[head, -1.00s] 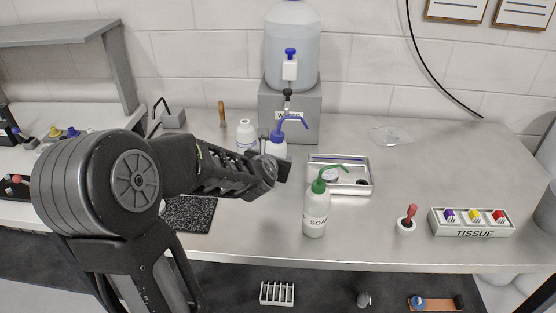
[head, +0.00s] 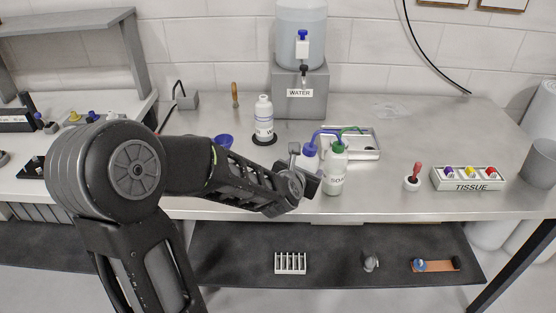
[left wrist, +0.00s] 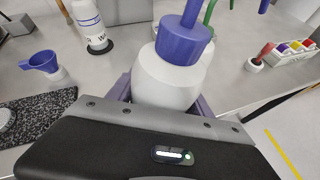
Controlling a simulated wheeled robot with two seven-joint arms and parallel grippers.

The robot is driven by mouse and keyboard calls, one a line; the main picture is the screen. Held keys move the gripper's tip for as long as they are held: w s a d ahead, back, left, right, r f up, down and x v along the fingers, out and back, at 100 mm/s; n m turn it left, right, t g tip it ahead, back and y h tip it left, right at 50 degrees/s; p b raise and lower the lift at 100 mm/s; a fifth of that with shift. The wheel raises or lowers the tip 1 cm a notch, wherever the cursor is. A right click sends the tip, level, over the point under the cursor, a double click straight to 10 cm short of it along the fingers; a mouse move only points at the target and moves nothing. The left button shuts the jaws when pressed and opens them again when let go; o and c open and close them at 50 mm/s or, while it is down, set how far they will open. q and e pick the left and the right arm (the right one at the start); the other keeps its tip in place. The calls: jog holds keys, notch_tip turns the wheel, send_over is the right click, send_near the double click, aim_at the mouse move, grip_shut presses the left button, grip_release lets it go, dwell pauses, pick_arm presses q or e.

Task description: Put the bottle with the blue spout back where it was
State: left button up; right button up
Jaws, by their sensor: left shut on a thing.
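The bottle with the blue spout (head: 309,159) is white with a blue cap. Its blue tube bends right in the head view. My left gripper (head: 311,182) is shut on it; in the left wrist view the bottle (left wrist: 165,85) stands between the purple fingers of my gripper (left wrist: 163,100). My gripper hides its lower part in the head view, so I cannot tell whether its base touches the bench. The green-spout SOAP bottle (head: 336,174) stands close on its right. A white bottle with blue bands (head: 264,122) stands on a dark round pad (head: 264,140). My right gripper is not in view.
A water dispenser (head: 300,95) stands at the back. A metal tray (head: 366,144) lies behind the SOAP bottle. A red-handled tool (head: 413,177) and TISSUE box (head: 467,179) stand to the right. A blue funnel (head: 224,142) is left of the pad.

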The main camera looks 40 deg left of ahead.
pick_arm(q)
jog(key=w+d+f+m+h, duration=0.1)
jog(key=d+m+h, duration=0.2)
jog(key=d, duration=1.4)
jog(key=shift+w+d+f+m+t+h, duration=0.2)
jog(key=shift+d+f+m+t+h, duration=0.15)
jog(key=shift+h, duration=0.35)
jog(key=shift+r, duration=0.1)
